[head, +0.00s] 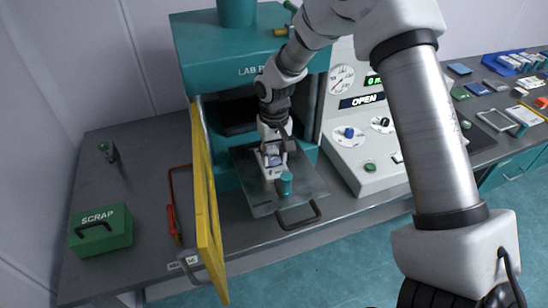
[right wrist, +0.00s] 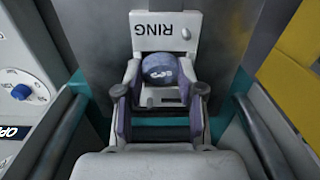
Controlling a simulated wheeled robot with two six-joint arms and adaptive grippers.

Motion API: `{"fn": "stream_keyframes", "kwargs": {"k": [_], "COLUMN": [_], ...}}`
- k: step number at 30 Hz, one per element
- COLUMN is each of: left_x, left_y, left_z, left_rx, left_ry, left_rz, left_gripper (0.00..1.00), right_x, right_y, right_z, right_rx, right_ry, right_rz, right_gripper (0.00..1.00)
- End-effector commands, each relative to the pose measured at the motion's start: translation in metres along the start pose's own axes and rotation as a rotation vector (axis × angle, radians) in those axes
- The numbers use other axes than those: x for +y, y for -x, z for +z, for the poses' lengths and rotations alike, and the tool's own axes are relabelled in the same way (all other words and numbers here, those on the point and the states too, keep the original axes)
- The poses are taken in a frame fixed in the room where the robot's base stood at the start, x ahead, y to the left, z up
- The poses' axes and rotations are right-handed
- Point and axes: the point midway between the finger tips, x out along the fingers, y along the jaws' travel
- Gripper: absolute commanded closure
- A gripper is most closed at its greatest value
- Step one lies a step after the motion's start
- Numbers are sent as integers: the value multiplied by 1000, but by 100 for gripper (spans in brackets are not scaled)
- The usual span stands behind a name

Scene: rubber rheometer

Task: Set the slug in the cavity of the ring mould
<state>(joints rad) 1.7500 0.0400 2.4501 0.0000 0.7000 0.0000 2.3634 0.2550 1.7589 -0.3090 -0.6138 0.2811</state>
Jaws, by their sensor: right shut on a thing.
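The slug (right wrist: 160,68) is a blue-grey round piece with pale marks on its face. In the right wrist view it sits between the two fingers of my right gripper (right wrist: 160,95), which is shut on it. The ring mould (right wrist: 168,28) is a pale block lettered RING, directly beyond and below the slug. In the head view my right gripper (head: 273,152) is low over the mould on the dark pulled-out plate (head: 310,184). The slug overlaps the mould's middle; the cavity is hidden, so I cannot tell whether the slug is inside it. My left gripper is out of view.
A teal press (head: 215,60) stands behind the plate, its yellow guard door (head: 207,200) swung open at left. A short teal cylinder (head: 285,183) is on the plate's front part. A control panel (head: 355,150) stands right. A green SCRAP box (head: 100,228) sits far left.

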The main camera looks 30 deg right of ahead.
Motion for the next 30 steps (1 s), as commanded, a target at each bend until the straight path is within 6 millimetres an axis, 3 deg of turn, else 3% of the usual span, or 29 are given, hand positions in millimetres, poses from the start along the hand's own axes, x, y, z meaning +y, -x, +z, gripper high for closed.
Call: {"fn": "stream_keyframes", "kwargs": {"k": [9,15,20,22,26,30], "left_x": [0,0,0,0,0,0], "left_y": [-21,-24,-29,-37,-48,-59], "left_z": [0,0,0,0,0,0], "left_rx": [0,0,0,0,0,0], "left_ry": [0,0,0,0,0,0], "left_rz": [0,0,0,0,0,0], "left_gripper": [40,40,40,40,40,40], "right_x": [0,0,-3,-14,-49,-92], "right_y": [68,95,94,90,72,42], "right_z": [-2,-1,-1,2,25,59], "right_rx": [9,4,3,3,1,1], "right_ry": [0,1,7,36,57,26], "right_rz": [-1,0,2,4,8,11], "right_gripper": [83,83,83,83,83,83]}}
